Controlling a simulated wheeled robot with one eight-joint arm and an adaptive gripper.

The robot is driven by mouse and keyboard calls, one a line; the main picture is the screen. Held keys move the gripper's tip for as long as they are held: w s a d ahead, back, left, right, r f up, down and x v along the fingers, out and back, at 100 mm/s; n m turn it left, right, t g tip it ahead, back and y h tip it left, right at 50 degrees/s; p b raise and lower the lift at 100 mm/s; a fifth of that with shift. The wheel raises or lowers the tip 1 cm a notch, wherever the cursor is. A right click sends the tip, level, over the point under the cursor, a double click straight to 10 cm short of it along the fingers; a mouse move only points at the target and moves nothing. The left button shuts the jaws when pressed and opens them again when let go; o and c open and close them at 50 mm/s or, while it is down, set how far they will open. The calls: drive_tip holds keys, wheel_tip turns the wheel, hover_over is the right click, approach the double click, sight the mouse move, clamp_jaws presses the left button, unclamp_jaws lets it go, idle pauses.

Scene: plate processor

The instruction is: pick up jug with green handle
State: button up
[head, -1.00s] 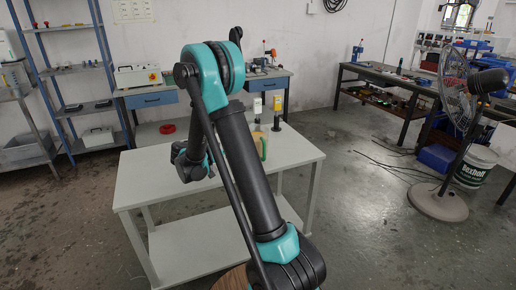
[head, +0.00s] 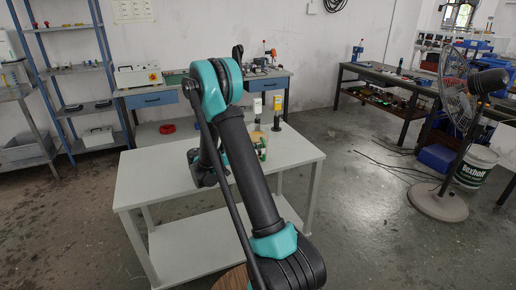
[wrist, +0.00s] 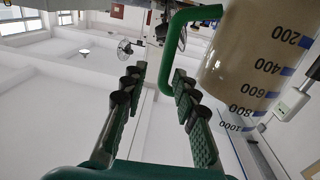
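The jug (wrist: 252,60) is a clear, tan-looking vessel with volume marks and a green handle (wrist: 169,60). In the head view the jug (head: 257,137) is on the light table, partly hidden. My gripper (wrist: 158,78) is open. Its two green fingers lie left and right of the handle's long bar, which appears in the gap, nearer the right finger. I cannot tell whether that finger touches it. In the head view my gripper (head: 261,153) shows only in part, beside the jug.
Two small bottles with white and yellow tops, one a yellow bottle (head: 278,103), stand behind the jug. The table (head: 145,180) is otherwise largely clear.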

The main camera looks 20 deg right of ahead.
drive_tip(key=d, duration=0.7)
drive_tip(key=shift+w+d+r, duration=0.15)
drive_tip(key=shift+w, duration=0.05)
clamp_jaws()
idle(0.4)
